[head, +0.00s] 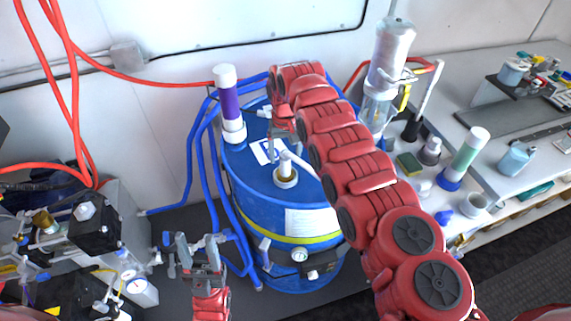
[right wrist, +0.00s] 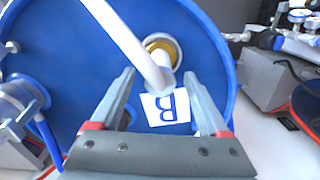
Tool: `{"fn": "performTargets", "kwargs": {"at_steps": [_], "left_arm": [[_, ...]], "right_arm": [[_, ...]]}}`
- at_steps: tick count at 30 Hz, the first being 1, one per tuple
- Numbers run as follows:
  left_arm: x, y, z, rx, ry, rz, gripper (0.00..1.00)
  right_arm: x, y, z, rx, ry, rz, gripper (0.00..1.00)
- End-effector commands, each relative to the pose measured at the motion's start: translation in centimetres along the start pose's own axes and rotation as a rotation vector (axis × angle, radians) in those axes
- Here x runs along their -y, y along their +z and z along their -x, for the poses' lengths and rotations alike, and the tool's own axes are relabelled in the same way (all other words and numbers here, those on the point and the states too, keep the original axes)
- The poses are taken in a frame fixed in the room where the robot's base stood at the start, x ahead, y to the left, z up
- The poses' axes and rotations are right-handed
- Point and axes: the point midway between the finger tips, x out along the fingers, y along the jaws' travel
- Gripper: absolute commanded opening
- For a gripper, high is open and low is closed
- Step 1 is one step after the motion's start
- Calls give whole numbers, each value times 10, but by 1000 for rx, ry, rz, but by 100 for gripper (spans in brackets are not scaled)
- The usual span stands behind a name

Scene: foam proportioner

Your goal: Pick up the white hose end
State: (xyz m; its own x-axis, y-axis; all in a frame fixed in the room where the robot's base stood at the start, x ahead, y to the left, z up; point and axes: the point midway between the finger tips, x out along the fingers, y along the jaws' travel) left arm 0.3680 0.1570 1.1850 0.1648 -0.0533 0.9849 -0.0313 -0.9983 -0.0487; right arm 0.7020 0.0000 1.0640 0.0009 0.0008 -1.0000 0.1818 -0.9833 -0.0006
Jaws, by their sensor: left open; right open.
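A white hose or pipe (head: 298,161) rises from a round fitting (head: 286,178) on top of the blue drum (head: 258,203) and bends over to one side. In the right wrist view, the white hose (right wrist: 128,38) runs from the top edge to a bend above the yellow-ringed fitting (right wrist: 176,47). My right gripper (right wrist: 159,76) is open and empty, with its fingertips either side of that bend in the picture. Contact cannot be told. In the head view my right arm hides part of the hose.
A purple and white cylinder (head: 229,103) stands on the drum's rim, with a paper marked B (right wrist: 166,108) on the lid. Blue hoses (head: 200,150) run along the drum's left side. A cluttered bench (head: 505,165) is at right, and machinery (head: 97,228) at left.

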Motion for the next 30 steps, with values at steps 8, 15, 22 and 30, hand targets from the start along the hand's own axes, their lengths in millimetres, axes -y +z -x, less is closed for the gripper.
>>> {"fn": "performTargets", "kwargs": {"at_steps": [8, 15, 22, 30], "left_arm": [[0, -1, -7, 0, 0, 0, 50], [0, -1, -6, 0, 0, 0, 50], [0, -1, -6, 0, 0, 0, 50], [0, -1, -6, 0, 0, 0, 50]], "right_arm": [[0, 0, -16, -2, 1, 1, 79], [0, 0, -16, 0, 1, 1, 54], [0, 0, -16, 0, 1, 1, 12], [0, 1, -16, 1, 1, 0, 0]]}}
